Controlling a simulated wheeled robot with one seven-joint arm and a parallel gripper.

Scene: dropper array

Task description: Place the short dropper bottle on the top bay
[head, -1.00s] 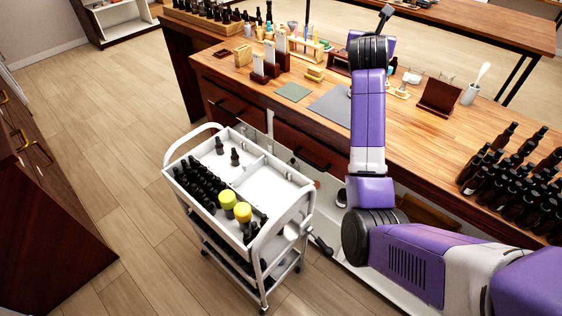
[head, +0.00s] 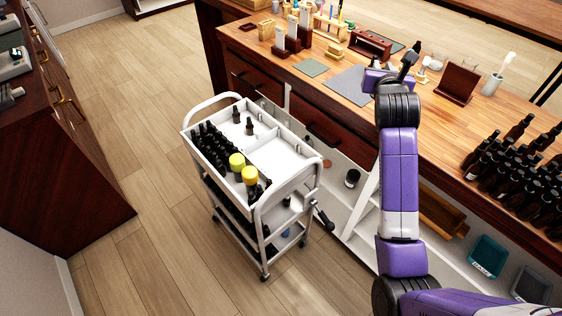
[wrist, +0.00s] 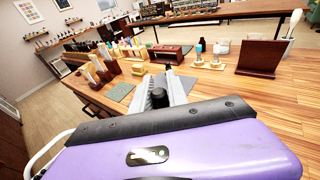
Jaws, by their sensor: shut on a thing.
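My gripper (wrist: 165,88) shows in the wrist view with its fingers shut on a dark dropper bottle (wrist: 159,98). Only its black top shows clearly; the rest is hidden by the gripper. In the head view my gripper (head: 408,64) is over the wooden bench, and the bottle cannot be made out there. The white trolley (head: 318,170) stands left of my arm, well away from the gripper. Its top tray has dividers. Dark bottles (head: 212,145) crowd the left bay, two small dark bottles (head: 249,126) stand in the upper bay, and the right bay looks mostly empty.
Two yellow-topped bottles (head: 237,161) stand at the trolley's near end. The bench (head: 440,130) carries a grey mat (head: 350,84), a dark wooden stand (head: 460,83) and many brown bottles (head: 515,180) at the right. Wooden floor (head: 160,230) is clear left of the trolley.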

